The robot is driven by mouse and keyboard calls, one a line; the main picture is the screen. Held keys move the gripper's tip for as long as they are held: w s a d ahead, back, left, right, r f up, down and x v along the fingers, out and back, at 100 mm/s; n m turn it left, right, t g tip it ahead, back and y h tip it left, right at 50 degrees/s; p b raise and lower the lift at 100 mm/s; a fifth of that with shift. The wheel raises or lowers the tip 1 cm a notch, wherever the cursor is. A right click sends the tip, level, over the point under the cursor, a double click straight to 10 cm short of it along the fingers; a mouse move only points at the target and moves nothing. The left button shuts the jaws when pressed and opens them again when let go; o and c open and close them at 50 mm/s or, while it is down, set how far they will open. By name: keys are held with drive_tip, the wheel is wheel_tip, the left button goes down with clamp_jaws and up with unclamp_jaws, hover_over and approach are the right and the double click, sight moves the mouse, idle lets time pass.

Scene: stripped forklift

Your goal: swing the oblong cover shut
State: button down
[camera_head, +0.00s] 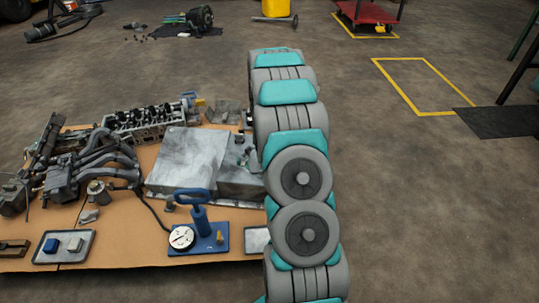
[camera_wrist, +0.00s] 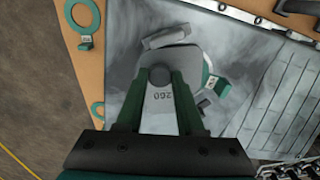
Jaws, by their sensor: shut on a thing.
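My gripper (camera_wrist: 160,78) is shut on a dark round knob (camera_wrist: 159,74) in the wrist view. The knob sits on a grey oblong plate (camera_wrist: 158,113), which I take to be the oblong cover; it has rounded edges and an upside-down marking. The fingers hide part of the plate. A short grey raised piece (camera_wrist: 166,38) is just beyond it, and a small green tab (camera_wrist: 218,85) is at its right. I cannot tell how far the cover is swung. In the head view my arm hides the gripper and the cover.
A large grey metal housing (camera_head: 190,158) lies on the cardboard-topped surface (camera_head: 135,235). Left of it are dark pipes (camera_head: 105,160) and an engine part (camera_head: 150,120). A blue-handled stand (camera_head: 200,225) with a dial is in front.

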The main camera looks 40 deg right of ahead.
drive_tip(key=shift+w+a+m, duration=0.25)
drive_tip(key=shift+a+m, duration=0.35)
drive_tip(key=shift+m, duration=0.35)
drive_tip(key=shift+w+a+m, duration=0.25)
drive_tip(key=shift+a+m, duration=0.3)
drive_tip(key=shift+m, duration=0.4)
drive_tip(key=c, duration=0.5)
unclamp_jaws()
wheel_tip(320, 180, up, 8)
drive_tip(key=shift+f, duration=0.15)
